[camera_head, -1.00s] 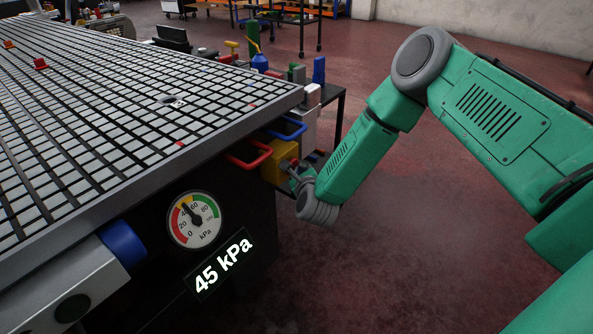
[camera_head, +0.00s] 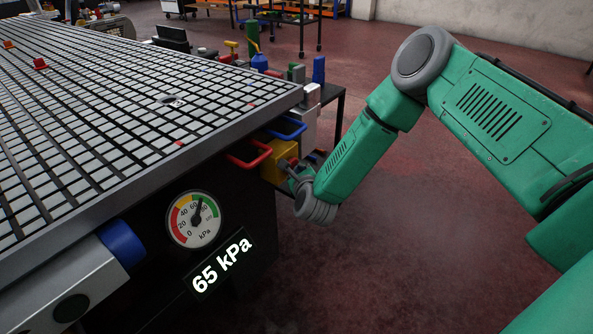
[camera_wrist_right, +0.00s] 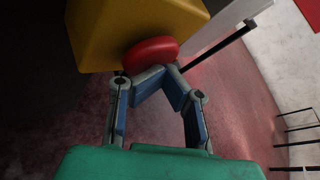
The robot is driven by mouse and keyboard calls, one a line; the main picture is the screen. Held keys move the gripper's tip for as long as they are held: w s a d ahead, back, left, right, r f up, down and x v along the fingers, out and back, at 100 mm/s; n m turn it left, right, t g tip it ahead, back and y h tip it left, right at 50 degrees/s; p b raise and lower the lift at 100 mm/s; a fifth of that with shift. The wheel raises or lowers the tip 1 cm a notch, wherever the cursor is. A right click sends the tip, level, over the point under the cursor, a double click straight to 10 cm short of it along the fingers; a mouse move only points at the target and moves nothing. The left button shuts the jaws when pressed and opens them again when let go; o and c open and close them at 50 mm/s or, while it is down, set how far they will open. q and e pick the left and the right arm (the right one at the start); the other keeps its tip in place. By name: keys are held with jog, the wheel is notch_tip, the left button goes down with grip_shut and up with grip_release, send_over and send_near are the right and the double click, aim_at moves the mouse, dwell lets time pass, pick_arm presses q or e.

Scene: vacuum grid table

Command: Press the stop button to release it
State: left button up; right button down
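The stop button is a red round knob (camera_wrist_right: 152,54) on a yellow box (camera_wrist_right: 105,30) in the right wrist view. The yellow box also shows in the head view (camera_head: 277,160), fixed to the table's side below the corner. My right gripper (camera_wrist_right: 162,76) has its fingertips drawn together right at the button's near edge, seemingly touching it. Nothing shows between the fingers. In the head view my right gripper (camera_head: 289,168) reaches the box's right face, and the button is hidden there. My left gripper is not in view.
A round gauge (camera_head: 194,219) and a display (camera_head: 221,266) reading 65 kPa are on the table's side. Red (camera_head: 249,157) and blue (camera_head: 287,130) handles sit close beside the yellow box. The grid table (camera_head: 120,110) fills the left. The floor at right is clear.

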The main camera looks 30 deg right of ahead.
jog(key=shift+w+a+r, duration=0.35)
jog(key=shift+w+r, duration=0.05)
jog(key=shift+s+r+t, duration=0.1)
jog(key=shift+r+t, duration=0.15)
jog(key=shift+t, duration=0.05)
jog(key=s+d+p, duration=0.1)
jog(key=s+d, duration=0.1)
jog(key=s, duration=0.4)
jog(key=shift+d+f+p, duration=0.3)
jog(key=shift+d+f, duration=0.05)
jog(key=shift+a, duration=0.15)
